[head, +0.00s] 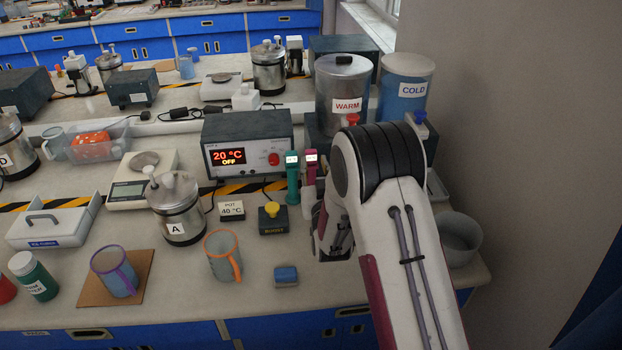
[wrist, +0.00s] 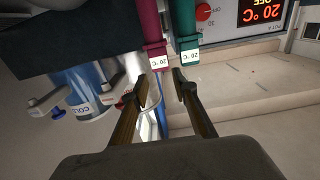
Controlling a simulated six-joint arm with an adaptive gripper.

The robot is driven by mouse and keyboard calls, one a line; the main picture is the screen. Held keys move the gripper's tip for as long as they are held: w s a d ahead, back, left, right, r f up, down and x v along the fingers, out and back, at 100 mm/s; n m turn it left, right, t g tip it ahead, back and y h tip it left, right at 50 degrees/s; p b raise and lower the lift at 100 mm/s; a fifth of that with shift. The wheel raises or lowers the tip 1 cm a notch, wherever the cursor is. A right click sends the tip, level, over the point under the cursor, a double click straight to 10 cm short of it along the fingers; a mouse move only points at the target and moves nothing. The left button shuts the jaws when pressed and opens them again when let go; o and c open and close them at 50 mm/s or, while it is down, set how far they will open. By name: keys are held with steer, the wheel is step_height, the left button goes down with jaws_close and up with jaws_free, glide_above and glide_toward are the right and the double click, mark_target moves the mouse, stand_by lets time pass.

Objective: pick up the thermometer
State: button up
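Two upright handheld devices with small white displays stand side by side at the front right of the control box: a teal thermometer (head: 292,182) and a magenta thermometer (head: 310,172). The wrist view shows the magenta one (wrist: 149,22) and the teal one (wrist: 186,22) upside down, both displays reading 20 °C. I cannot tell which one the task means. My gripper (wrist: 163,82) is open, with nothing between its fingers. Its fingertips point at the two displays, apparently just short of them. In the head view my gripper (head: 330,245) is partly hidden by my arm.
The control box (head: 248,142) reads 20 °C, OFF. WARM (head: 340,90) and COLD (head: 402,88) cylinders stand behind my arm. A yellow-button box (head: 272,218), a blue block (head: 286,275) and an orange-rimmed mug (head: 222,258) lie left of my gripper. The counter's front middle has free room.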

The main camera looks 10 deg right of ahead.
mark_target(311, 153)
steer(key=shift+w, duration=0.15)
steer(key=shift+w+a+f, duration=0.1)
steer(key=shift+w+f, duration=0.05)
steer(key=shift+w, duration=2.3)
steer(key=c, duration=0.7)
